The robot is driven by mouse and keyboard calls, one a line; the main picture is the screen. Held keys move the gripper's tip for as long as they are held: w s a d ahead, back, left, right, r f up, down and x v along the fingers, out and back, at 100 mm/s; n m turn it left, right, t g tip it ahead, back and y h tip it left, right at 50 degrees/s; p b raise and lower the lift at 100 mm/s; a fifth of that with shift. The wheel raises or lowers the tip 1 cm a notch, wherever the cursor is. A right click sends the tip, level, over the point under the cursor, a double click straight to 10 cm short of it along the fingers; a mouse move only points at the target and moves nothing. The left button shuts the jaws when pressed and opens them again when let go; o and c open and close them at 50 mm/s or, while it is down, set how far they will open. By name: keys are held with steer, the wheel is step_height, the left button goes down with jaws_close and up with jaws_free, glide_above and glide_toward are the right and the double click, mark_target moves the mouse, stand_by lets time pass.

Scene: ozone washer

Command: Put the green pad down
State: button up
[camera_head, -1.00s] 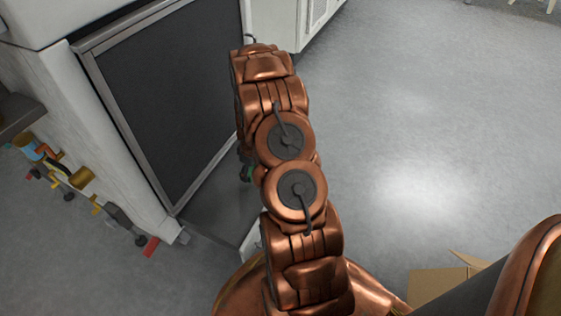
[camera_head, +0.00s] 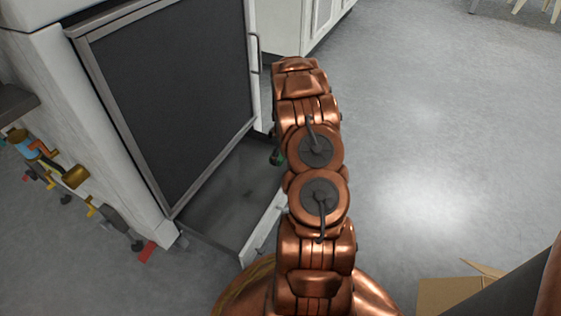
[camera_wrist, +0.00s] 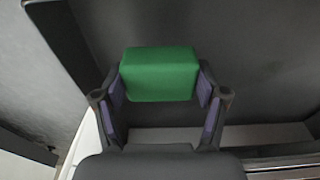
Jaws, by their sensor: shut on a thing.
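The green pad (camera_wrist: 160,75) is a plain green block. In the wrist view it sits between the two dark fingers of my gripper (camera_wrist: 163,84), which is shut on it. A dark grey surface lies behind the pad; I cannot tell how far away it is. In the head view my copper arm hides most of the gripper. Only a small dark piece with a spot of green (camera_head: 277,158) shows at the arm's left side, beside the open drawer.
A white washer with a dark door panel (camera_head: 175,100) stands at the left. Its low grey drawer (camera_head: 230,195) is pulled out and looks empty where visible. Colourful pipe fittings (camera_head: 75,178) line its left side. A cardboard box (camera_head: 445,293) is at lower right. Open floor (camera_head: 440,150) lies right.

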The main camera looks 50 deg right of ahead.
step_height(320, 180, down, 4)
steer(key=shift+a+r+b, duration=0.1)
steer(key=shift+r+b, duration=0.05)
steer(key=shift+b, duration=0.8)
steer(key=shift+r, duration=0.1)
steer(key=o, duration=1)
